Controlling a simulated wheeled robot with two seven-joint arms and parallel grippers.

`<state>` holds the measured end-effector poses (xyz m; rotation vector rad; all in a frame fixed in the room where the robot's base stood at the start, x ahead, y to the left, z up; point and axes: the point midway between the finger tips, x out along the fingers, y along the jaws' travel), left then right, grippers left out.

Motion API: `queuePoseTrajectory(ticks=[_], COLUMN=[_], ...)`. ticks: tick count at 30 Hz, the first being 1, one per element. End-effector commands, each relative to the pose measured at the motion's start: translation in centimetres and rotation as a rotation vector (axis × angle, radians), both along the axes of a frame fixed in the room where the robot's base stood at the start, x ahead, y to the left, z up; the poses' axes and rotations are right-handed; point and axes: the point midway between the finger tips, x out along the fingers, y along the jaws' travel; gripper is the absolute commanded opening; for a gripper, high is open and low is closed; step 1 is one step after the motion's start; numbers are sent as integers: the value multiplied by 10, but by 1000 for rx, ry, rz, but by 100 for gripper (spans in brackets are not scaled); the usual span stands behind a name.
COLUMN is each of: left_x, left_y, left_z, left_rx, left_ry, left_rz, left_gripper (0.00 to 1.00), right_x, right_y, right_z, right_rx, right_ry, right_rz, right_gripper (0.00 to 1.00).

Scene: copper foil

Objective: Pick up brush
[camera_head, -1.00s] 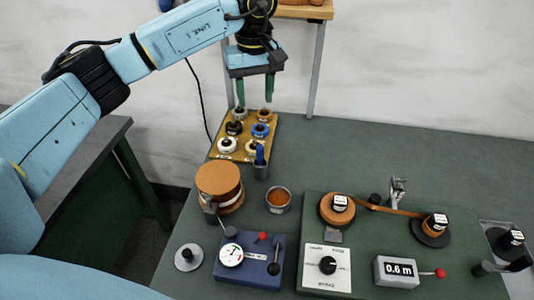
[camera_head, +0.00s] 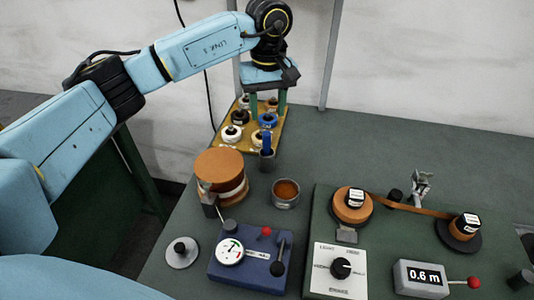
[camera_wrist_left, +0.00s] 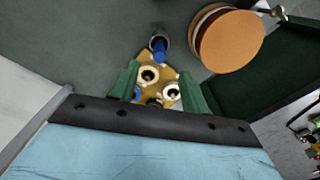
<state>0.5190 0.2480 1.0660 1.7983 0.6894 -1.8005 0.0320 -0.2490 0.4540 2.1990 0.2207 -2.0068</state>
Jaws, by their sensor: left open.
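The brush (camera_head: 266,142) appears to be the blue-handled tool standing upright in a small grey cup (camera_head: 267,162) at the near edge of the yellow rack. Its blue end (camera_wrist_left: 158,46) also shows in the left wrist view; its lower part is hidden in the cup. My left gripper (camera_head: 268,108) is open and empty, pointing down above the far part of the rack, behind the brush and apart from it. In the left wrist view its green fingers (camera_wrist_left: 158,78) frame the rack's spools. My right gripper is not in view.
The yellow rack (camera_head: 221,143) holds several small spools. A large copper-coloured roll (camera_head: 220,165) and a metal cup of orange material (camera_head: 286,193) stand nearby. A blue gauge box (camera_head: 250,262) and a green winding board (camera_head: 400,235) are nearer. The back right table is clear.

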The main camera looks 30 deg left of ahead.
Motion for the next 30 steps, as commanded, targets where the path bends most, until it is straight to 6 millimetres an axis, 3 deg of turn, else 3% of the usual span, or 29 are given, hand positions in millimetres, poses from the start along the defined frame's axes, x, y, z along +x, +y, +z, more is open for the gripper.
queuePoseTrajectory(ticks=[3, 9, 17, 25, 30], left_x=[-1, -1, 0, 2, 3], left_y=[0, 1, 1, 3, 3], left_z=[-26, -56, -71, -110, -114], left_rx=[1, 0, 0, -1, -1], left_ry=[5, 4, 3, 4, -1], left_rz=[0, 1, 0, 0, 0], left_gripper=[46, 46, 46, 46, 46], right_x=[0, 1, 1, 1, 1], right_y=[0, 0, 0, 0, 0], right_z=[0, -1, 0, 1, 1], right_rx=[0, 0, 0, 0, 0], right_ry=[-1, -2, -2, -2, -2], right_rz=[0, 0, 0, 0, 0], right_gripper=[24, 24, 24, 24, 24])
